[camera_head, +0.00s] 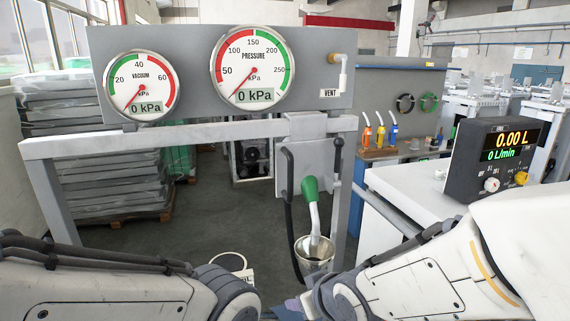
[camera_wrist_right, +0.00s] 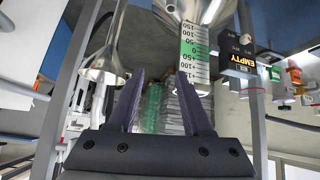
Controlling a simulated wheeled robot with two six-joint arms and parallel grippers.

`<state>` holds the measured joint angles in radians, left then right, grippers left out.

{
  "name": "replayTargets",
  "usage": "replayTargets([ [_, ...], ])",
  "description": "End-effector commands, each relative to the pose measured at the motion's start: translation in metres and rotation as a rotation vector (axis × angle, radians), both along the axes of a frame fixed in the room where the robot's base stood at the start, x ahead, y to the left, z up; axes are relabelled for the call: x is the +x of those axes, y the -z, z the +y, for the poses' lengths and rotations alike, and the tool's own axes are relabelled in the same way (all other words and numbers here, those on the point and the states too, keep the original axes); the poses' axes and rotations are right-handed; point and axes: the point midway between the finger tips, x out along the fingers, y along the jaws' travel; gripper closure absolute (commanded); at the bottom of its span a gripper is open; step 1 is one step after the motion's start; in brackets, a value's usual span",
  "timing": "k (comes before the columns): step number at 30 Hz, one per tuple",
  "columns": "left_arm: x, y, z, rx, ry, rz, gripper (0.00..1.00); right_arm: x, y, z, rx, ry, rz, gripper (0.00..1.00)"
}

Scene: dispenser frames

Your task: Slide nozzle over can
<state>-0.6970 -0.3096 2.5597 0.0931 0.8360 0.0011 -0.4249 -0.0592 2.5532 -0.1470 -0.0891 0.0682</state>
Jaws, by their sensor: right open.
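The nozzle (camera_head: 311,192) has a green grip and a pale spout pointing down, and hangs at the front of the dispenser frame. The spout's lower end overlaps a round metal cup (camera_head: 314,265); I cannot tell how far inside it is. A can (camera_head: 229,262) with a dark round top and a pale label stands at the left, partly hidden by my left arm. My right gripper (camera_wrist_right: 160,75) is open with nothing between its purple fingers. My left gripper's fingers are not visible.
The dispenser frame (camera_head: 190,134) carries a vacuum gauge (camera_head: 141,84) and a pressure gauge (camera_head: 252,68). A black hose (camera_head: 289,210) hangs left of the nozzle. A flow display (camera_head: 495,155) stands on a white cabinet at the right. In the wrist view a flared metal piece (camera_wrist_right: 104,62) is at upper left.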

Motion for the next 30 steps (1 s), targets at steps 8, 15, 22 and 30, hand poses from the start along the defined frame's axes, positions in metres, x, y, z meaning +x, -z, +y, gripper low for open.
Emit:
replayTargets([
  [8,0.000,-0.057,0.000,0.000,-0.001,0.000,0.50,0.090,-0.106,-0.011,0.245,0.001,-0.448,0.50],
  [15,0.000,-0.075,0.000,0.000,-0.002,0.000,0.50,0.107,-0.161,-0.021,0.404,-0.026,-0.668,0.50],
  [22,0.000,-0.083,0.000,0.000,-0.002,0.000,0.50,0.118,-0.173,-0.016,0.441,-0.036,-0.712,0.50],
  [30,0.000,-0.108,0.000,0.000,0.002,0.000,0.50,0.160,-0.174,0.008,0.439,-0.037,-0.711,0.50],
])
